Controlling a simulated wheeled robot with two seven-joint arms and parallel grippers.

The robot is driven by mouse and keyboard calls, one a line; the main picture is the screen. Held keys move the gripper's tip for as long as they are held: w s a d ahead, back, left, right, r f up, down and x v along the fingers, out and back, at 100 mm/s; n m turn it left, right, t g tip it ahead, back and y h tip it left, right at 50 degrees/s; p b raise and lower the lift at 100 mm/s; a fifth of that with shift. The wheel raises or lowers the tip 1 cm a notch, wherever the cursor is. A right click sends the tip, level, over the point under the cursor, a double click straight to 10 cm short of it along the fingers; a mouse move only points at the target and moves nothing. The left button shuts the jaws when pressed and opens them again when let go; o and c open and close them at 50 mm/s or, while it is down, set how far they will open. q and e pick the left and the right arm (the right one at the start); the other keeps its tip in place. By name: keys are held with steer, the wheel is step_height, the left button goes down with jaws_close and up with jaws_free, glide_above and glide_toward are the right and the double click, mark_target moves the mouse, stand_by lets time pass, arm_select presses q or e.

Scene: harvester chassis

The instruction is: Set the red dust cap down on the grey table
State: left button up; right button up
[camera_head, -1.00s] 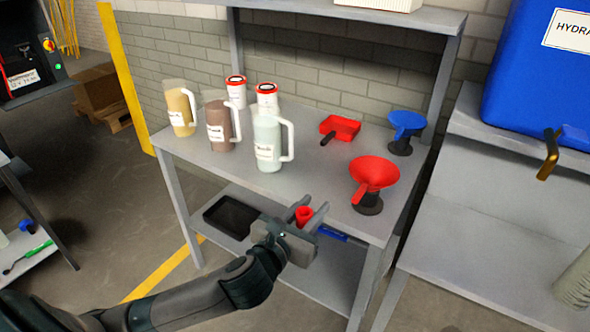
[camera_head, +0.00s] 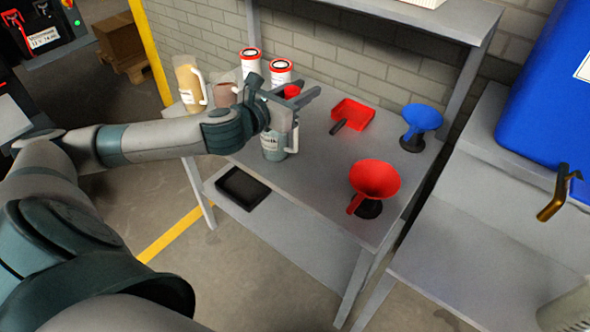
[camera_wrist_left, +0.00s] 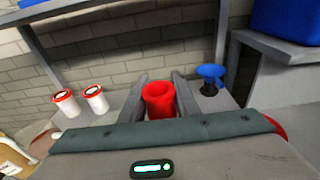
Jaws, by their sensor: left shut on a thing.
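The red dust cap (camera_head: 291,91) is held between the fingers of my left gripper (camera_head: 287,92). It is raised above the grey table (camera_head: 318,172), over the jugs' area. In the left wrist view the red cap (camera_wrist_left: 160,98) sits upright between the two fingers of the left gripper (camera_wrist_left: 161,92), its open rim up. The gripper and wrist hide part of the clear jug (camera_head: 275,146) and the brown jug (camera_head: 226,94) in the head view. My right gripper is not in view.
On the table, two white red-lidded tubs (camera_head: 280,72) and a yellow jug (camera_head: 188,84) stand at the left and back. The front middle is clear.

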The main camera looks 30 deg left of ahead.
arm_select(q)
steer(key=p, duration=0.1)
glide_above(301, 176)
step_height(301, 176, down, 23)
steer(key=shift+r, duration=0.2)
steer(key=shift+f, duration=0.35)
steer(key=shift+f, duration=0.15)
step_height(301, 176, down, 3)
steer(key=shift+b, duration=0.35)
steer(key=shift+f, duration=0.55)
